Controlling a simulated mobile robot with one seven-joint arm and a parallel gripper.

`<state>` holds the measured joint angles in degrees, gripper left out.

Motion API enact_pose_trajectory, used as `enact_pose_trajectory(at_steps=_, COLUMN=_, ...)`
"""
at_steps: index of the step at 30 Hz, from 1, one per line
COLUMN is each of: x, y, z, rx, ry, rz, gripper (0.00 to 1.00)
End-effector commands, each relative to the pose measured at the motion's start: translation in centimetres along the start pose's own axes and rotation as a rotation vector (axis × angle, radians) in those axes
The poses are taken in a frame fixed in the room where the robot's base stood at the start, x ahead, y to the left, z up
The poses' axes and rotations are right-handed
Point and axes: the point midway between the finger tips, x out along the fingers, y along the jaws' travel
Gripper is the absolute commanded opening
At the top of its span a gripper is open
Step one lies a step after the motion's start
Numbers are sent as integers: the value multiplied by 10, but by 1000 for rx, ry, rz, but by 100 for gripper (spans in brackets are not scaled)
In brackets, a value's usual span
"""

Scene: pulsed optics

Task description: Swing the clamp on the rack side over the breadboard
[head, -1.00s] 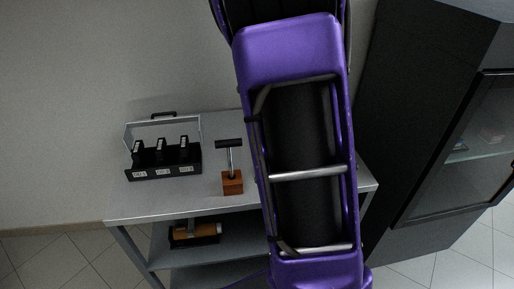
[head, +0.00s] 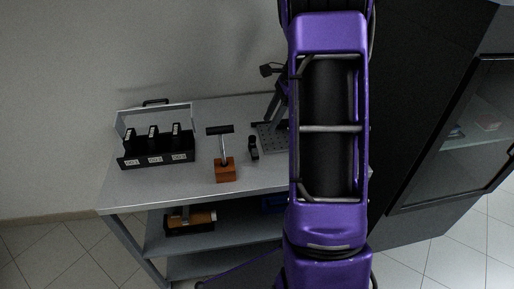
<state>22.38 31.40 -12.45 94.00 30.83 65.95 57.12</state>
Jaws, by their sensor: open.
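The breadboard (head: 270,138) is a grey plate with holes on the bench, partly hidden behind my purple arm. A small dark upright piece (head: 253,149) stands at its left edge, on the side facing the rack; it looks like the rack-side clamp, not swung over the plate as far as I can tell. A dark jointed shape (head: 271,70) rises behind the breadboard beside my arm; I cannot tell what it is. I cannot make out my gripper. The breadboard's right part is hidden.
A black rack (head: 158,160) with several dark modules stands at the bench's left. A T-handled tool (head: 220,130) stands in a wooden block (head: 225,170) between rack and breadboard. A dark cabinet (head: 420,120) stands right. The bench's front left (head: 150,192) is clear.

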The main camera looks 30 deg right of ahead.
Motion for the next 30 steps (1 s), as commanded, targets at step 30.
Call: enact_pose_trajectory(at_steps=30, x=112, y=0, z=0, rx=0, ry=1, rz=-1, gripper=48)
